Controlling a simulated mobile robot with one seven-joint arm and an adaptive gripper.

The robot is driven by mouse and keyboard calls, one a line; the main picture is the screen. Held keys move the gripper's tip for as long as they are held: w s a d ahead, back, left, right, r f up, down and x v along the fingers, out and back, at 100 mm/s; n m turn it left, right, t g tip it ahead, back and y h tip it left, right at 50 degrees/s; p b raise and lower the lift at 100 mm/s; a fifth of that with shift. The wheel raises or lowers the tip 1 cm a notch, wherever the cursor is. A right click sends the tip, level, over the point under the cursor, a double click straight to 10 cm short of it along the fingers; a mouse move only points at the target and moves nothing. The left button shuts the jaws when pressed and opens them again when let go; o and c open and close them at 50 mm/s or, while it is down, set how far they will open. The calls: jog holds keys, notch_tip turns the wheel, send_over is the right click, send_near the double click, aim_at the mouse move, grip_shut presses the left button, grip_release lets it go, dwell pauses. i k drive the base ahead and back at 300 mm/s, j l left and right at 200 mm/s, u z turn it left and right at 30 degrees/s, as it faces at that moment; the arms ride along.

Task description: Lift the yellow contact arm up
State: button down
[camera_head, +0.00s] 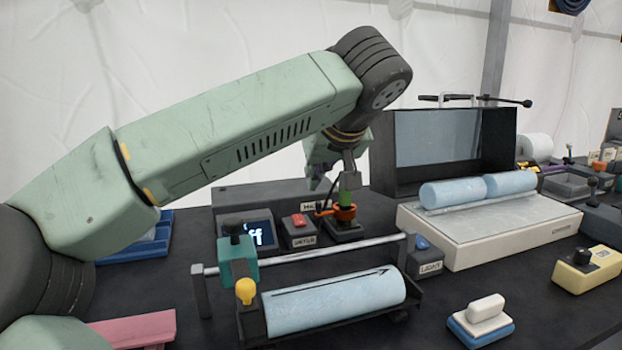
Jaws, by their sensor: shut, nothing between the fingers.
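A small yellow piece with a rounded top (246,291) stands at the left end of the light blue cylinder (335,302), just below a teal block (237,260) on a metal rail. It looks like the contact arm, but I cannot tell its full shape or how it joins the block. My gripper (347,183) is shut and empty, well behind and to the right of the yellow piece. Its fingertips are close to a green and orange upright part (345,212); I cannot tell whether they touch it. My arm crosses above the bench and partly hides the gripper.
The metal rail (320,252) spans above the cylinder. A red-button box (299,229) and a small display (258,234) stand behind it. A white box with blue rolls (490,240) is at right. A white and blue block (482,322) lies front right. Dark bench is bare around it.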

aim_at(244, 286)
jog(key=k+l, duration=0.25)
jog(key=k, duration=0.25)
jog(key=k+l, duration=0.2)
jog(key=k, duration=0.25)
